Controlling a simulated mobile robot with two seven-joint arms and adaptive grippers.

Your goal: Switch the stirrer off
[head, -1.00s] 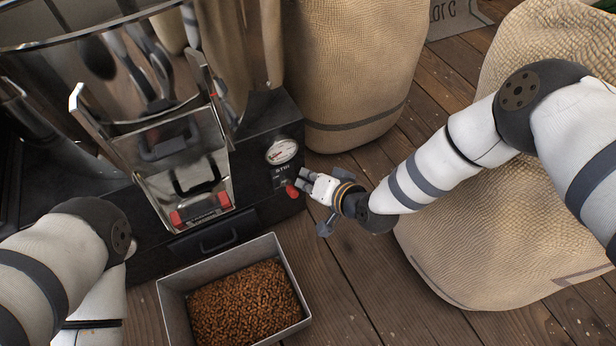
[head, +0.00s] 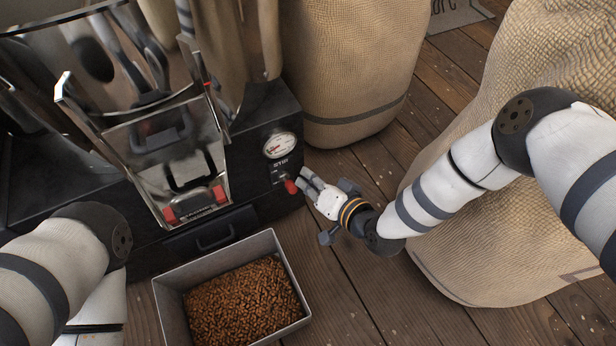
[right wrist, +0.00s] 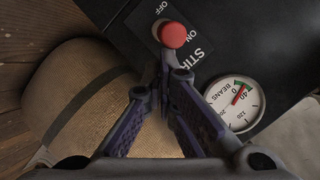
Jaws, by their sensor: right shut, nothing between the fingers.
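The stirrer switch has a red knob (head: 290,187) on the black front panel, under the STIR label (head: 281,163). In the right wrist view the red knob (right wrist: 173,35) stands out from its plate, beside the word ON, with OFF farther up and left. I cannot tell exactly which way the lever leans. My right gripper (head: 303,176) is shut and empty, its fingertips close to the knob on its right. In the right wrist view the fingertips (right wrist: 165,62) are just below the knob; I cannot tell whether they touch. My left gripper is out of view.
A round gauge (head: 279,145) sits above the switch. A metal tray (head: 174,311) of beans stands on the floor before the machine. Burlap sacks stand behind (head: 350,60) and to the right (head: 470,255) of my right arm. Wooden floor lies open between them.

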